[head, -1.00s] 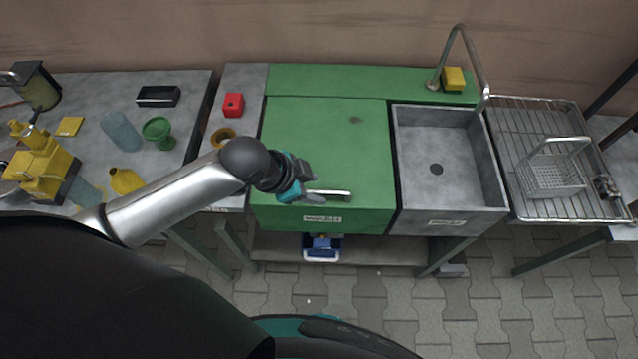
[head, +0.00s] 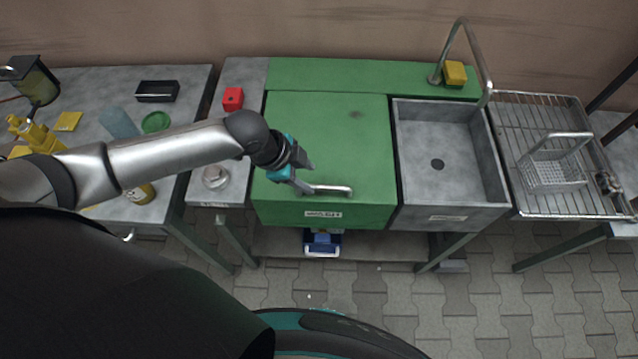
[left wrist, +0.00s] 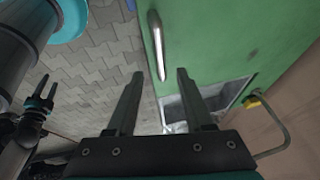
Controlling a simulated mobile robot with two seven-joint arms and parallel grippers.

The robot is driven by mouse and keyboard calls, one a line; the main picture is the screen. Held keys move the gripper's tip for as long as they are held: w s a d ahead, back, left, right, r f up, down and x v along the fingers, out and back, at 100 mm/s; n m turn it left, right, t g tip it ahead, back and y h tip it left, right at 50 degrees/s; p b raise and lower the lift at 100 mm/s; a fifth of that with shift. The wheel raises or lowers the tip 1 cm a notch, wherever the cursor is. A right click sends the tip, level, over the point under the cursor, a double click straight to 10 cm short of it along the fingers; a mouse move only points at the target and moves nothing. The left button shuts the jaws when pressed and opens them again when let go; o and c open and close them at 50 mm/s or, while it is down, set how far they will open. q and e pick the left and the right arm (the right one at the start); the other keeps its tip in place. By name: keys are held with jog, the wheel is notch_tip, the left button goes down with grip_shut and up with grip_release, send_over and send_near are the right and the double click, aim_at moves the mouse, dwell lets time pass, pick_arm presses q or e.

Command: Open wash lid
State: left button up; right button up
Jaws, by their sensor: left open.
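The wash lid (head: 335,130) is the flat green top of the box left of the sink, and it lies closed. A silver bar handle (head: 328,189) sits at its front edge, above a label on the front. My left gripper (head: 306,177) is open and empty at the left end of the handle. In the left wrist view the handle (left wrist: 157,45) lies ahead of the open fingers (left wrist: 160,85), roughly in line with the gap. I cannot tell whether they touch.
A grey sink (head: 440,150) with a tap (head: 465,45) and yellow block (head: 454,73) adjoins the lid. A wire rack (head: 520,120) holds a basket (head: 553,175). A red block (head: 233,98) and a round metal item (head: 215,176) stand left. A blue bin (head: 322,243) sits below.

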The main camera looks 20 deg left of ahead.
aim_at(322, 187)
pick_arm(q)
jog(key=b+x, duration=0.1)
jog(key=x, duration=0.6)
grip_shut()
dwell(0.4)
dwell(1.0)
